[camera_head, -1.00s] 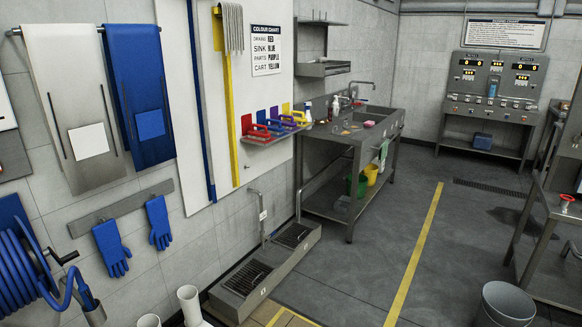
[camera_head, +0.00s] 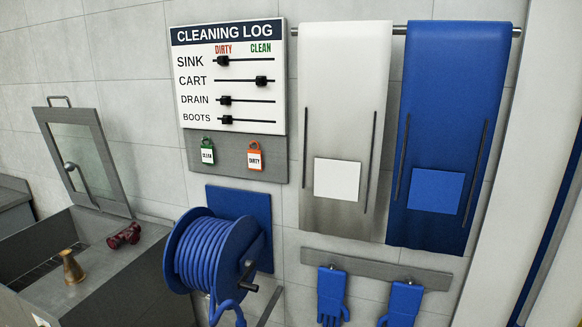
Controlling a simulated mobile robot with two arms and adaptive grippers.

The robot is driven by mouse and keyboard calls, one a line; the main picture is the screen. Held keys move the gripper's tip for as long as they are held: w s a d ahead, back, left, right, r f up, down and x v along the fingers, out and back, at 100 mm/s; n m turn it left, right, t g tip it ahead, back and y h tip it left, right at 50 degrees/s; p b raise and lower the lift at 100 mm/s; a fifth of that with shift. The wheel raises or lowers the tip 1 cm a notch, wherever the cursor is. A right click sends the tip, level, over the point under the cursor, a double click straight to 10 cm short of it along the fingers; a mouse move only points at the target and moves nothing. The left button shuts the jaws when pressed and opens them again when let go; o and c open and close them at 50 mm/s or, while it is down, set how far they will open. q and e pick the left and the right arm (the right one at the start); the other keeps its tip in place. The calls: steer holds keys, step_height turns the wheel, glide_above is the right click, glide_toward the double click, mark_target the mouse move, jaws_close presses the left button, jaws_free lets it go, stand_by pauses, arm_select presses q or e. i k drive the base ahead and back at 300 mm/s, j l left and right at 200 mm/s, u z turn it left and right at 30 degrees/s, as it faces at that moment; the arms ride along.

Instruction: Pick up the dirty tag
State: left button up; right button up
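The dirty tag (camera_head: 254,157) is an orange-topped tag with a white label reading "DIRTY". It hangs on the right part of the grey panel (camera_head: 229,172) below the cleaning log board. A green-topped tag reading "CLEAN" (camera_head: 207,152) hangs to its left on the same panel. Neither of my grippers shows in the head view.
The cleaning log board (camera_head: 231,95) has several sliders. A blue hose reel (camera_head: 212,250) sticks out from the wall below the tags. White (camera_head: 344,90) and blue (camera_head: 443,110) aprons hang to the right, above blue gloves (camera_head: 332,295). A grey basin with an open lid (camera_head: 82,155) stands left.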

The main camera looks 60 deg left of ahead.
mark_target(253, 155)
steer(key=u, duration=0.45)
steer(key=i+u, duration=0.1)
steer(key=u, duration=0.35)
steer(key=l+u, duration=0.1)
steer(key=u, duration=0.35)
steer(key=i+l+u, duration=0.1)
steer(key=u, duration=0.4)
steer(key=l+u, duration=0.1)
steer(key=u, duration=0.35)
